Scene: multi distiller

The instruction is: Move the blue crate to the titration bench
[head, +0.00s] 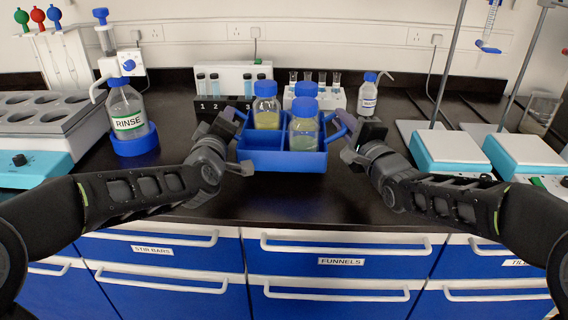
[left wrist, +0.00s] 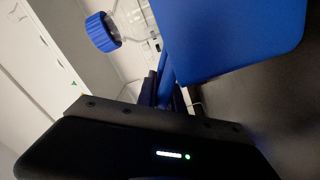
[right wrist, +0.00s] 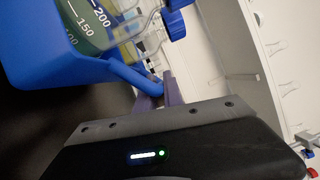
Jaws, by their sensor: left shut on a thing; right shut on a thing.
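The blue crate (head: 283,160) is at the middle of the dark bench in the head view, with blue-capped bottles in it, among them a yellowish one (head: 266,112) and a greenish one (head: 303,131). My left gripper (head: 238,118) is shut on the crate's left handle. My right gripper (head: 340,122) is shut on its right handle. The crate's wall fills the upper part of the left wrist view (left wrist: 225,40). In the right wrist view the crate (right wrist: 40,55) shows with a graduated bottle in it. Whether its base touches the bench is hard to tell.
A rinse bottle (head: 127,115) stands left of the crate, near a grey rack (head: 40,115). A numbered rack (head: 222,103), a vial rack (head: 325,95) and a small wash bottle (head: 368,95) stand behind. Stirrers with stands (head: 450,150) are at right. The bench front is clear.

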